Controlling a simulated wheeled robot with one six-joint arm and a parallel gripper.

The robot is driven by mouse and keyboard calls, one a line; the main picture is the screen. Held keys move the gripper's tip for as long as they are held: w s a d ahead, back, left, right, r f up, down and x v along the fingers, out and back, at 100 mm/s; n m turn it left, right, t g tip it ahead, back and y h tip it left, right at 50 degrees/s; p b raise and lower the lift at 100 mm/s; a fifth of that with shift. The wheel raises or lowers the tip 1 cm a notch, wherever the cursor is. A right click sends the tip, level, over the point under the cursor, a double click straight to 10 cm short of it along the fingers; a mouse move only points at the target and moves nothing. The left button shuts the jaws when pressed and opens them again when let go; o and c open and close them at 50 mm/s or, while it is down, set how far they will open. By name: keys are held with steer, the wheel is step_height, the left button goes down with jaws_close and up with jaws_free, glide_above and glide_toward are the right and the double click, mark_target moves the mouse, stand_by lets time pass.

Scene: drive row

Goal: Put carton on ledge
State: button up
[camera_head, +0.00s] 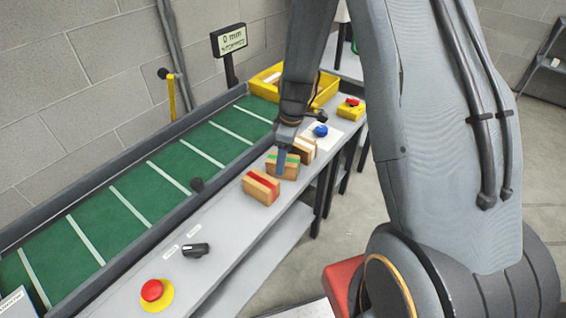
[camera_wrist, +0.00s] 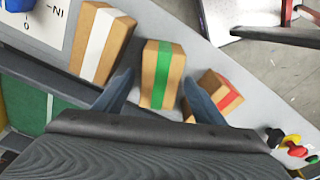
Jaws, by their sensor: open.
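Several small brown cartons stand on the grey ledge (camera_head: 222,212) beside the green belt. One has a green stripe (camera_head: 291,166); in the wrist view this green-striped carton (camera_wrist: 161,75) stands between my open finger tips. One has a red stripe (camera_head: 261,187) and is nearer the camera; the red-striped carton (camera_wrist: 219,91) shows right of my right finger in the wrist view. One has a white stripe (camera_wrist: 102,43), left of my left finger. My gripper (camera_head: 282,160) is open and down at the green-striped carton. Whether its fingers touch the carton I cannot tell.
The green belt (camera_head: 130,195) with white lines runs along the ledge. A yellow tray (camera_head: 268,88) stands at the far end. A blue knob (camera_head: 320,130), a black knob (camera_head: 196,249) and a red stop button (camera_head: 152,290) stick up from the ledge.

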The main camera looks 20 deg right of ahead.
mark_target(288, 161)
steer(key=r, duration=0.3)
steer(key=r+b, duration=0.1)
steer(key=r, duration=0.2)
steer(key=d+r+b, duration=0.1)
steer(key=r, duration=0.2)
steer(key=shift+s, duration=0.25)
steer(key=s+r+m, duration=0.2)
steer(key=s+m, duration=0.4)
steer(key=s, duration=0.2)
steer(key=s+a+r+m+h, duration=0.1)
steer(key=s+r+m, duration=0.1)
steer(key=s+m, duration=0.3)
steer(key=s, duration=0.3)
steer(key=shift+s+a+r+m+t+b, duration=0.2)
steer(key=shift+s+r+m+t+b, duration=0.1)
steer(key=shift+m+t, duration=0.1)
steer(key=shift+f+b, duration=0.75)
steer(key=shift+f, duration=0.15)
